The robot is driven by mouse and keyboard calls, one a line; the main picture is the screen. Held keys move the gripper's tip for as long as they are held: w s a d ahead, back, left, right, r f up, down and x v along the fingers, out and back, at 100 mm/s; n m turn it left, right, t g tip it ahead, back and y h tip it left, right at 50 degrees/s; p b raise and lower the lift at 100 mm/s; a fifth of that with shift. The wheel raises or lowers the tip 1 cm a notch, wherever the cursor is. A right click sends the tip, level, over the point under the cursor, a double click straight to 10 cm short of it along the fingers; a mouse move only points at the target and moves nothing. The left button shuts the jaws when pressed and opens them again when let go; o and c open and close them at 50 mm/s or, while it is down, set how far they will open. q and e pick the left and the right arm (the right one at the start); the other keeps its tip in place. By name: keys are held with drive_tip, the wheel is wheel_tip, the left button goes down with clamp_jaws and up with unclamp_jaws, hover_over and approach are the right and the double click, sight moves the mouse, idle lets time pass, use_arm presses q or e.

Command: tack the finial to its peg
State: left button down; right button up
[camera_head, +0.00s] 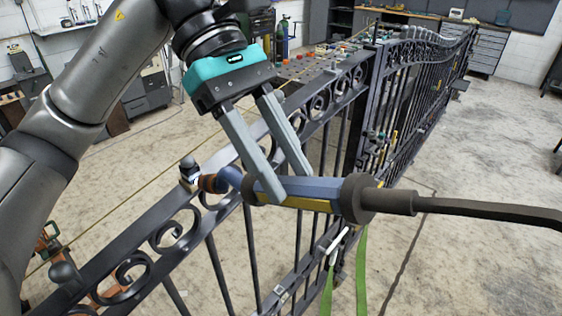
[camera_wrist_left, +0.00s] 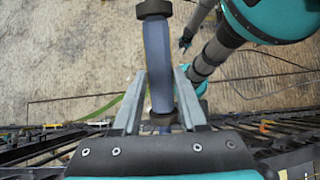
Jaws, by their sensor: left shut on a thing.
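My left gripper (camera_head: 290,188) comes down from the top and is shut on the blue handle of a welding torch (camera_head: 318,190). The handle also shows between the fingers in the left wrist view (camera_wrist_left: 158,65). The torch's copper-coloured nozzle (camera_head: 208,182) points left, close beside the finial (camera_head: 188,166), a small dark rounded piece at the gate's top rail. I cannot tell whether the nozzle touches it. The peg under the finial is hidden. My right gripper is not in view.
The black scroll gate (camera_head: 168,233) runs diagonally from lower left to upper right. The torch's dark cable (camera_head: 490,210) trails right. Green straps (camera_head: 361,275) hang below the torch. Concrete floor at right is open.

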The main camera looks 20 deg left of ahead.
sight(379, 191)
use_arm(q)
drive_tip(key=shift+d+r, duration=0.1)
drive_tip(key=shift+s+d+r+p, duration=0.35)
drive_tip(key=shift+s+d+r, duration=0.2)
drive_tip(key=shift+d, duration=0.9)
drive_tip(key=shift+s+d+r+p, duration=0.3)
drive_tip(key=shift+s+d+r, duration=0.15)
drive_tip(key=shift+d, duration=1.05)
drive_tip(key=shift+s+d+r+p, duration=0.4)
drive_tip(key=shift+s+d, duration=0.2)
drive_tip(key=shift+d, duration=0.85)
